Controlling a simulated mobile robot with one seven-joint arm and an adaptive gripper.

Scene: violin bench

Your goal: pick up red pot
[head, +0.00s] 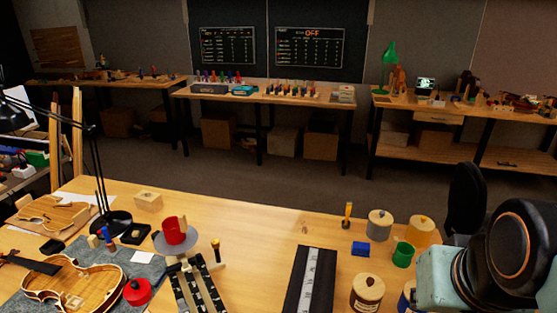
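Two red things are on the near workbench (255,235). One is a red open cup-like pot (175,231), upright on a round grey disc (160,246) left of the middle. The other is a low, round red container (138,292) with a small dark knob on top, beside the violin body at lower left. I cannot tell which of the two is the red pot meant. Links of my arm fill the lower right; my gripper does not show.
A violin body (75,287) lies on a grey mat. Lidded pots (380,225), a green cup (403,254) and a blue block (360,248) stand at right. A dark strip with a ruler (309,280) lies mid-bench. A black lamp (110,222) stands at left. The middle back is clear.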

